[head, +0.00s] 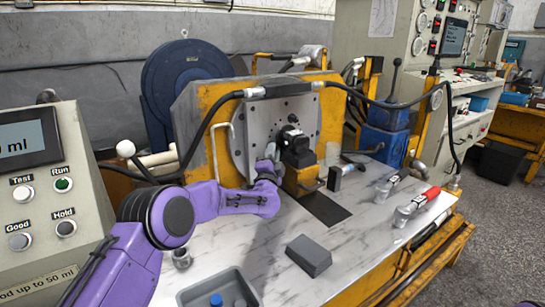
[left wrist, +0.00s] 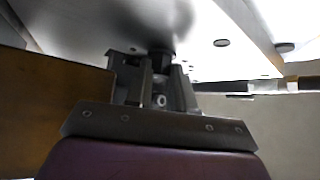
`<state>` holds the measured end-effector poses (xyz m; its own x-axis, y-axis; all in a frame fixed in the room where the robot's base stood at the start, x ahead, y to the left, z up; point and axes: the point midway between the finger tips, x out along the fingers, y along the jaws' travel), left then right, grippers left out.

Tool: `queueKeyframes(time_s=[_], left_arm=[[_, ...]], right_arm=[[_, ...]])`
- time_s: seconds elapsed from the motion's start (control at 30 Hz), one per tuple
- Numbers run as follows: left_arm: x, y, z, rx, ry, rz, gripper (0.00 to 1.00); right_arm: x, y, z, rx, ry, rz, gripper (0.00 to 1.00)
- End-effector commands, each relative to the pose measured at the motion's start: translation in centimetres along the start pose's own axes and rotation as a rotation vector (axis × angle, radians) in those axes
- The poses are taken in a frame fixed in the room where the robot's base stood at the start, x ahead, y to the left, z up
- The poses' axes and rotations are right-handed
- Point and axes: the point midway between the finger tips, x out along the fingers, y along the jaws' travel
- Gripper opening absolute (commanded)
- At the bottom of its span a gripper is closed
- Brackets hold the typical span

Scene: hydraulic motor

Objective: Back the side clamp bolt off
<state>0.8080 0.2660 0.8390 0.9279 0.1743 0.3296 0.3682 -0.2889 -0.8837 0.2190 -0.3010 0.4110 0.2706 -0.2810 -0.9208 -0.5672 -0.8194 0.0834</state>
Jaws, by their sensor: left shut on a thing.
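The black hydraulic motor (head: 295,148) sits against the grey mounting plate (head: 252,128), above a yellow block (head: 303,180). My left gripper (head: 270,160) is at the motor's left side, close to the plate. In the left wrist view my left gripper (left wrist: 162,80) has its fingers upright and close together, shut on a dark bolt head (left wrist: 160,58), which looks like the side clamp bolt. The bolt is mostly hidden by the fingers there, and I cannot make it out in the head view. My right gripper is not in view.
A black hose arches over the plate. On the bench (head: 262,238) are a grey block (head: 309,255), a tray (head: 238,284) with a blue-capped item, and red-handled fittings (head: 428,196) at the right. A test console (head: 45,180) stands at the left.

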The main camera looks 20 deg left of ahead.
Motion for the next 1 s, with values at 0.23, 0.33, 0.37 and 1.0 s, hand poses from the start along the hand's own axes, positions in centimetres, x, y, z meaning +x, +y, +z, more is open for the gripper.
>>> queueKeyframes(time_s=[0.23,0.33,0.37,1.0], left_arm=[[-0.1,0.7,0.1,-0.123,0.002,-0.126,0.00],[0.0,0.4,0.0,-0.133,0.002,-0.134,0.00],[0.0,0.4,0.0,-0.133,0.002,-0.134,0.00],[-0.5,0.4,-0.1,-0.132,0.003,-0.133,0.48]], right_arm=[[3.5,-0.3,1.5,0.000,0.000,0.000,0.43],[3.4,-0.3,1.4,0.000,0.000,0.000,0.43],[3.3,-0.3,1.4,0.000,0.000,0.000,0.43],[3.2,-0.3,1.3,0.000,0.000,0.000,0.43]])
